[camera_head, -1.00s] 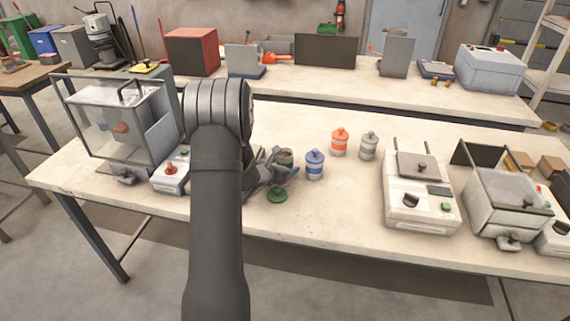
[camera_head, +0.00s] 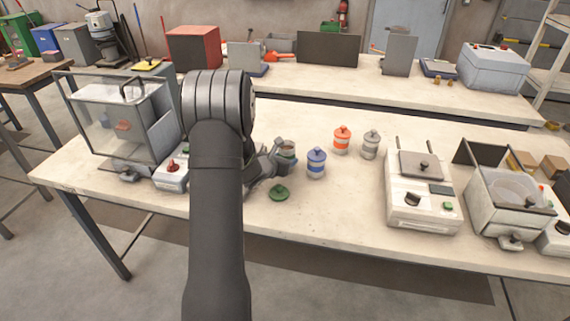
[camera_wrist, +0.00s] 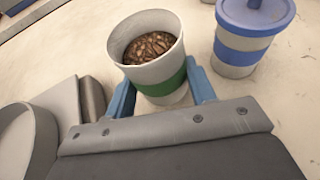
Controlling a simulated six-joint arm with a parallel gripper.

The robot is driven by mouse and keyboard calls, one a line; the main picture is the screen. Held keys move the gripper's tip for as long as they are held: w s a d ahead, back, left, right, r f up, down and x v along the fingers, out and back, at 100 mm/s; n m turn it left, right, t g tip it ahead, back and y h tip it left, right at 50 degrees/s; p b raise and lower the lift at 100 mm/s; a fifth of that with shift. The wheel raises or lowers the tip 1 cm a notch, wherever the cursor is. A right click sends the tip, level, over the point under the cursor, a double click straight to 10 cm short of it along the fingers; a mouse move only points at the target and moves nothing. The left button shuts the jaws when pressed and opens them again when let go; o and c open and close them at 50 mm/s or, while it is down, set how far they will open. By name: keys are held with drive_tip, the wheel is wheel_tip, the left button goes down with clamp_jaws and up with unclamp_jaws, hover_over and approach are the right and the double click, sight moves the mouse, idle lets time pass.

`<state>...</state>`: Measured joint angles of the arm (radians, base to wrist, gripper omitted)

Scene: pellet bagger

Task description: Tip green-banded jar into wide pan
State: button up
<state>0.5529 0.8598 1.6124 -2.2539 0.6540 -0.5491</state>
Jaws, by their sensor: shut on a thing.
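The green-banded jar (camera_wrist: 147,73) is a pale, lidless cup filled with brown pellets. It stands roughly upright between the two blue fingertips of my gripper (camera_wrist: 163,93), which is shut on it. In the head view the jar (camera_head: 287,150) appears slightly above the bench, partly hidden by the gripper. A green lid (camera_head: 279,193) lies on the bench in front of it. A shallow round pan (camera_head: 512,189) seems to sit inside the clear-topped box at the far right; I cannot tell whether it is the wide pan.
A blue-banded lidded jar (camera_head: 316,163) stands close to the right of the held jar. Orange (camera_head: 342,140) and grey (camera_head: 370,144) lidded jars stand behind it. A white machine (camera_head: 422,195) stands farther right, and a glass-sided box (camera_head: 115,115) at left. The bench (camera_head: 330,220) front is clear.

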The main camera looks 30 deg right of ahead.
wheel_tip(320, 180, up, 12)
drive_tip(key=shift+f, duration=0.15)
idle(0.3)
